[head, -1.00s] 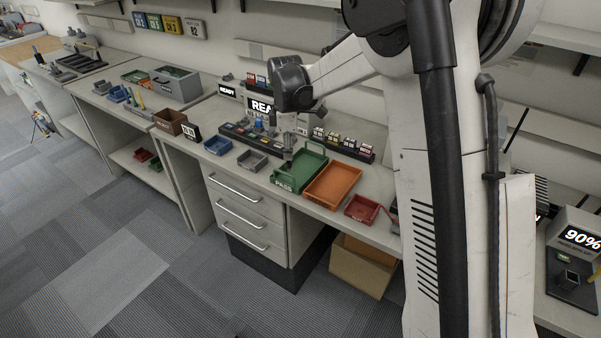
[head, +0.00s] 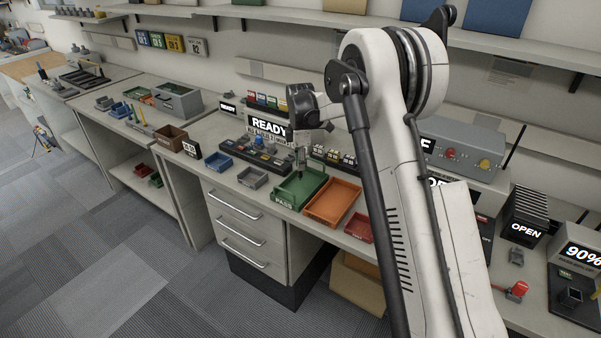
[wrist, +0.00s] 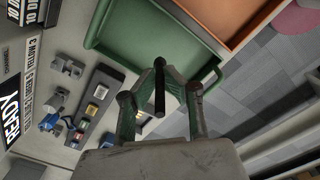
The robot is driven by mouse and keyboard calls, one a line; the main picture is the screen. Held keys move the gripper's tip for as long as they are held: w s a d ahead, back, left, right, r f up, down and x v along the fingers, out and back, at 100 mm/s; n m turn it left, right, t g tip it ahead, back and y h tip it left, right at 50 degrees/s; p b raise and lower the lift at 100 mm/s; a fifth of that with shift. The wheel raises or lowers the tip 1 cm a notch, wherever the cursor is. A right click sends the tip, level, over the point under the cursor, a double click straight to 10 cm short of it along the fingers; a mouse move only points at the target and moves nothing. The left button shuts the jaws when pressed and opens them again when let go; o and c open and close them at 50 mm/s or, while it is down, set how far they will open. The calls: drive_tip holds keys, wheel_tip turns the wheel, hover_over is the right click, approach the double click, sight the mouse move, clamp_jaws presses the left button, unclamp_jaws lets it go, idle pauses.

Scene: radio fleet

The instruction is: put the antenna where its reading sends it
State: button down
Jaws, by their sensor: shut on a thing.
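My gripper (wrist: 160,72) is shut on the antenna (wrist: 159,96), a thin black rod seen nearly end-on in the wrist view. In the head view my gripper (head: 301,168) is over the green tray (head: 284,203) marked PASS; the antenna is too small to make out there. The orange tray (head: 318,217) is right of the green one, and a smaller red tray (head: 358,228) is further right. A display (head: 268,128) reads READY.
A blue bin (head: 218,161) and a grey bin (head: 252,177) stand left of the green tray. A dark fixture strip (head: 256,151) with several small parts lies behind them. A device marked OPEN (head: 525,225) and a 90% display (head: 578,258) stand at right.

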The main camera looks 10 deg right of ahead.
sight(300, 173)
drive_tip(key=shift+f, duration=2.05)
drive_tip(key=shift+f, duration=0.15)
drive_tip(key=c, duration=1.8)
unclamp_jaws()
